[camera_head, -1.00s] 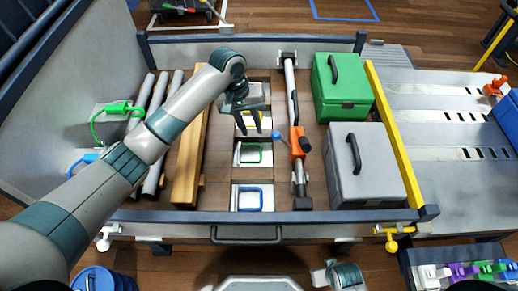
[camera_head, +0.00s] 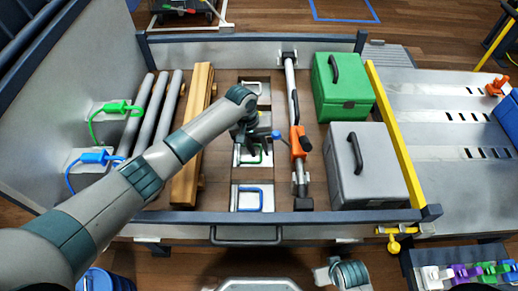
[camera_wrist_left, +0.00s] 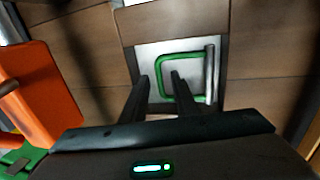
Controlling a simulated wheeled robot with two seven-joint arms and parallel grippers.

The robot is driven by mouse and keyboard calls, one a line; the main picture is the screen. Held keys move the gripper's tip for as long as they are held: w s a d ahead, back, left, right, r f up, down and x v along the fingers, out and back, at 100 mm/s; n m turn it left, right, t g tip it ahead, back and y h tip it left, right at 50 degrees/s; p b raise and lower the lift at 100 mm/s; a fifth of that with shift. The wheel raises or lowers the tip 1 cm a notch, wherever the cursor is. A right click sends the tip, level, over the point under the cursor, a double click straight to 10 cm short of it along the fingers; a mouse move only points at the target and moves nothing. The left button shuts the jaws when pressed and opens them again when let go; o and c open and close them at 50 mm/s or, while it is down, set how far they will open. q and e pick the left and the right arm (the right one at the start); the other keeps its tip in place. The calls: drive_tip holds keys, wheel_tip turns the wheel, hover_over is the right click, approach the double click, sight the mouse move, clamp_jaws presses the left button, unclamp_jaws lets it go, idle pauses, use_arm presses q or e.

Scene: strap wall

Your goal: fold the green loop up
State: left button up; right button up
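The green loop (camera_head: 257,158) sits on a pale metal plate in the middle of the truck-like bed, partly hidden by my left gripper (camera_head: 250,152) in the head view. In the left wrist view the green loop (camera_wrist_left: 183,57) is a squarish ring that looks flat on its plate (camera_wrist_left: 147,60), with a metal bar (camera_wrist_left: 210,75) along its right side. My left gripper (camera_wrist_left: 160,78) is open, its two fingers apart and empty. The fingertips overlap the lower left of the loop in that view; I cannot tell whether they touch. My right gripper is not in view.
A blue loop (camera_head: 248,199) lies on a nearer plate. A bar with an orange clamp (camera_head: 299,145) stands close on the right; an orange block (camera_wrist_left: 40,90) shows in the wrist view. A wooden beam (camera_head: 186,178) lies left. Green (camera_head: 344,100) and grey (camera_head: 372,185) boxes stand right.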

use_arm(q)
clamp_jaws()
idle(1.4)
